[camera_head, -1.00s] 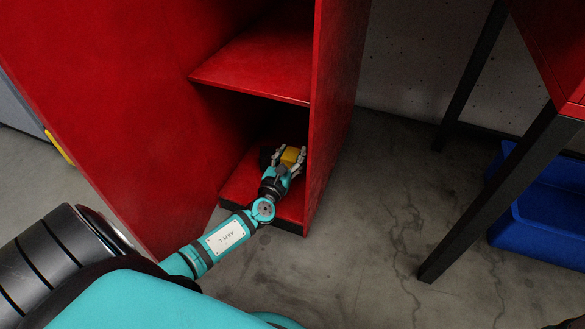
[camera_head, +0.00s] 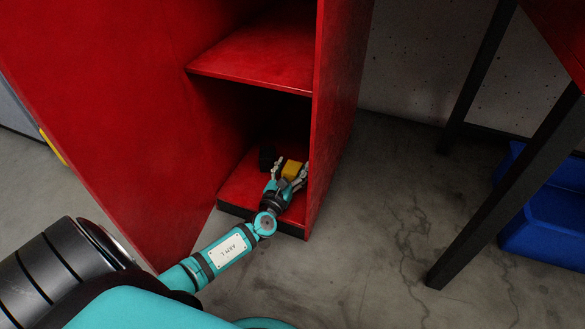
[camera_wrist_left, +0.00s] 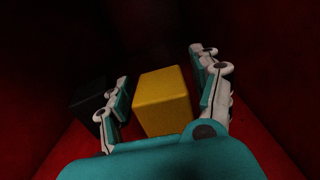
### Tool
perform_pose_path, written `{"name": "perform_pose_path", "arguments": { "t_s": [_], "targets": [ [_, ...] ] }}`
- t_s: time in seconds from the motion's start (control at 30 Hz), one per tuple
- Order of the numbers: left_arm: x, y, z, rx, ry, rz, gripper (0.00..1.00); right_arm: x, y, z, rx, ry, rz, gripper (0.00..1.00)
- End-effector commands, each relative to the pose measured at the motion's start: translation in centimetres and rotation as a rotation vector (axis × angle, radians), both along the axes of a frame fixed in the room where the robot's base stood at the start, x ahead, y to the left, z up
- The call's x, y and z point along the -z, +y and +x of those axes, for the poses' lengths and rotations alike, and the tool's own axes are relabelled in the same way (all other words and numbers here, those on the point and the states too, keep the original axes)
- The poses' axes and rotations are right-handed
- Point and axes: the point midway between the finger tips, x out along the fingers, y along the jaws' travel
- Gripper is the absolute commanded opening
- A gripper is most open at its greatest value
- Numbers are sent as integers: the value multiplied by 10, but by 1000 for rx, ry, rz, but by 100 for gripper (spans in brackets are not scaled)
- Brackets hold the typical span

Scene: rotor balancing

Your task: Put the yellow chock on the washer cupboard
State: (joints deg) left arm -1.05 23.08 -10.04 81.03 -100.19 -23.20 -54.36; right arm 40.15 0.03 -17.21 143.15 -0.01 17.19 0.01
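The yellow chock (camera_head: 292,169) sits on the bottom shelf of the red washer cupboard (camera_head: 262,56). In the left wrist view the yellow chock (camera_wrist_left: 163,101) stands between the two fingers of my left gripper (camera_wrist_left: 165,90). The fingers are open, with a visible gap on the right and a small one on the left. In the head view my left gripper (camera_head: 290,172) reaches into the lower compartment from the front. My right gripper is not in view.
A black block (camera_head: 267,157) stands on the bottom shelf left of the yellow chock; it also shows in the wrist view (camera_wrist_left: 88,100). The cupboard's side walls are close on both sides. A blue bin (camera_head: 545,215) and a dark-legged table (camera_head: 505,190) stand to the right.

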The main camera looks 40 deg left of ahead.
Motion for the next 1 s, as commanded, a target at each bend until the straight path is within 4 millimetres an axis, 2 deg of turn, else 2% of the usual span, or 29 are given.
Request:
{"name": "perform_pose_path", "arguments": {
  "t_s": [0.37,0.47,0.8,1.0],
  "targets": [
    [-4,-1,-3,0,2,1,68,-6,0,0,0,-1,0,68],
    [-5,-4,-18,1,4,1,68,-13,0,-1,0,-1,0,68],
    [-5,-21,-88,2,4,1,68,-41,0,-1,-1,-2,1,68],
    [-4,-27,-112,1,2,0,68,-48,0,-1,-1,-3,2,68]
  ]
}}
